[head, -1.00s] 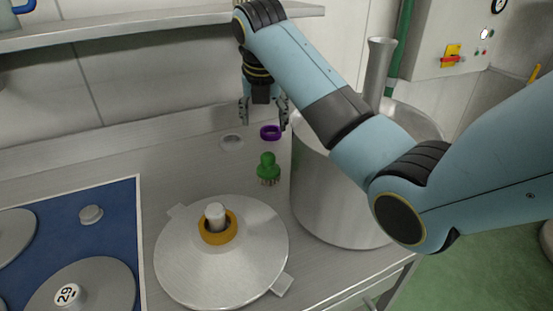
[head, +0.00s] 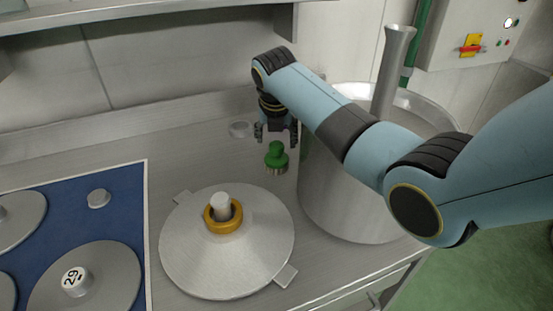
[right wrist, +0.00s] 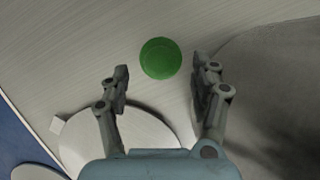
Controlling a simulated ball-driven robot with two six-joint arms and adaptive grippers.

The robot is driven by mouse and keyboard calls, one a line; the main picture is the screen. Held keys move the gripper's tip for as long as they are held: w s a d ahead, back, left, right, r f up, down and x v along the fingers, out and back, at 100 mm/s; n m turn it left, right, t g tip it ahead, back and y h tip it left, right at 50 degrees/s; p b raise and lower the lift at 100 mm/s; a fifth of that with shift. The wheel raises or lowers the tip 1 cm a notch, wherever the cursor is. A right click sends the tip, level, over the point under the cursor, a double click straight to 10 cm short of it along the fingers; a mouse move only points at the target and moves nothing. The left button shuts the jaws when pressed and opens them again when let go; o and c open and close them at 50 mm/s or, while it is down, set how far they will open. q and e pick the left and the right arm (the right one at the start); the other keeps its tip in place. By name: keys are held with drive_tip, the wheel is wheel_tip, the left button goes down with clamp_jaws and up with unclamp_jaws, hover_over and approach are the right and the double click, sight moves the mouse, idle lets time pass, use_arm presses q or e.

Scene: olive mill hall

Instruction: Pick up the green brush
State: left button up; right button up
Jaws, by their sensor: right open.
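The green brush (head: 276,156) stands upright on the metal counter, knob up and bristles down, between the conical lid and the big steel pot. My right gripper (head: 277,137) is open and empty, just above and behind the brush in the head view. In the right wrist view the brush (right wrist: 160,58) shows from above as a round green knob, a little beyond the fingertips and between their lines. The right gripper (right wrist: 160,75) has a finger on each side there, apart from the knob. My left gripper is not in view.
A large steel pot (head: 345,195) stands close to the right of the brush. A conical metal lid (head: 250,262) with an orange ring (head: 210,222) lies in front. A blue mat (head: 118,225) with round weights is at left.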

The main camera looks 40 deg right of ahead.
sight(277, 143)
drive_tip(key=x, duration=0.3)
drive_tip(key=shift+w+d+f, duration=0.1)
drive_tip(key=shift+f, duration=0.3)
drive_tip(key=shift+c, duration=0.2)
clamp_jaws()
